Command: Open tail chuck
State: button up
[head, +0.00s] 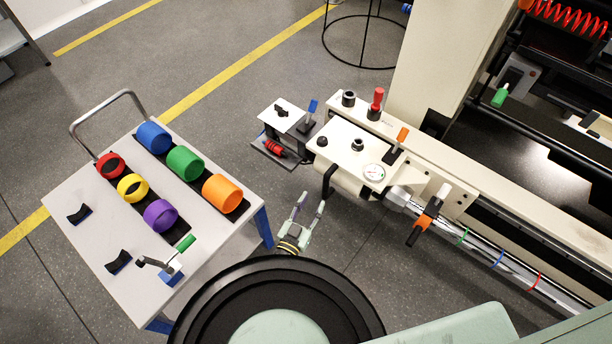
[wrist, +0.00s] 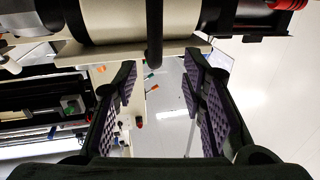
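The cream machine (head: 345,150) on the right has a tailstock-like end block with a round gauge, knobs and levers. A silver chuck-like part (head: 398,196) sticks out of it towards a shiny shaft (head: 500,257). An orange-and-black lever (head: 426,220) stands beside that part. A black bar handle (head: 328,180) is on the block's near left end. My gripper (head: 310,203) is open and empty, just below that handle in the head view. In the wrist view the same black bar (wrist: 154,35) shows beyond my gripper (wrist: 160,78), roughly centred between the spread fingers, apart from them.
A white cart (head: 85,235) with several coloured rings stands left of my gripper. A small shelf (head: 285,118) with a blue-handled clamp juts from the machine's left end, with a red part (head: 274,148) below.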

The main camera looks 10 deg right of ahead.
aim_at(325, 185)
jog(key=shift+g, duration=0.3)
jog(key=b+x, duration=0.1)
jog(key=x, duration=0.5)
jog(key=f+b+x, duration=0.1)
jog(key=x, duration=0.3)
jog(key=shift+s+d+b, duration=0.2)
jog(key=shift+d+b, duration=0.05)
jog(key=shift+b, duration=0.05)
grip_shut()
